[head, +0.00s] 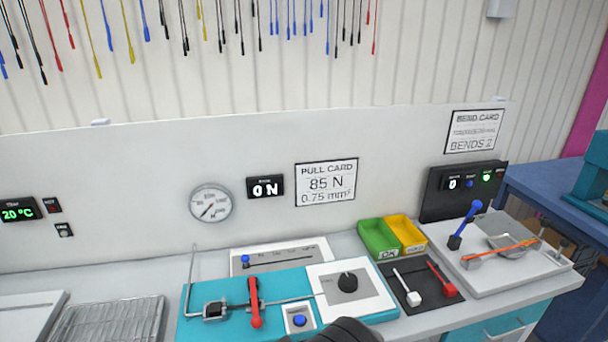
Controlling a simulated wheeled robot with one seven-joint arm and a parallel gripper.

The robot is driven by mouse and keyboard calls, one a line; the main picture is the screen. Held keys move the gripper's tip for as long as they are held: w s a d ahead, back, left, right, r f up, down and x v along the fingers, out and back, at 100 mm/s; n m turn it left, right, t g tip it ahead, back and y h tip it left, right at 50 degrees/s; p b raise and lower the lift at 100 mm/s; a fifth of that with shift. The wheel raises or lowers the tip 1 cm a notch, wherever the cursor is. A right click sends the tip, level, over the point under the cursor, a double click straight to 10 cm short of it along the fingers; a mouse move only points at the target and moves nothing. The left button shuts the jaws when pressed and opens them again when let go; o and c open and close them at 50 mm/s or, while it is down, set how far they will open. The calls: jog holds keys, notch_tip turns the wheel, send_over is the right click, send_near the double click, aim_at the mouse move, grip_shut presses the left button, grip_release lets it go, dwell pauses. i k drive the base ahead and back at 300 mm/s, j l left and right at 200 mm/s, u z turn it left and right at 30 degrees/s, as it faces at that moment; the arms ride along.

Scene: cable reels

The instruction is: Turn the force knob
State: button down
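A round black knob (347,282) sits on a white square plate (365,300) at the right of the teal pull tester (210,326). It appears to be the force knob; its label is too small to read. A dark rounded part of my arm shows at the bottom edge, just below the white plate and apart from the knob in the picture. My gripper's fingers do not show. The force display (265,187) on the wall panel reads 0 N, beside a round dial gauge (211,204). The pull card (326,182) reads 85 N, 0.75 mm².
The tester bears a red lever (255,300), a clamp (215,309) and a blue button (299,321). A blue-knobbed slider (245,259) lies behind. Green (379,239) and yellow (407,233) bins, a black two-lever plate (412,298) and a bend tester (535,262) stand right. A wire rack (110,322) lies left.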

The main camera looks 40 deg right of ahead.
aim_at(348, 282)
jog(key=z, duration=1.3)
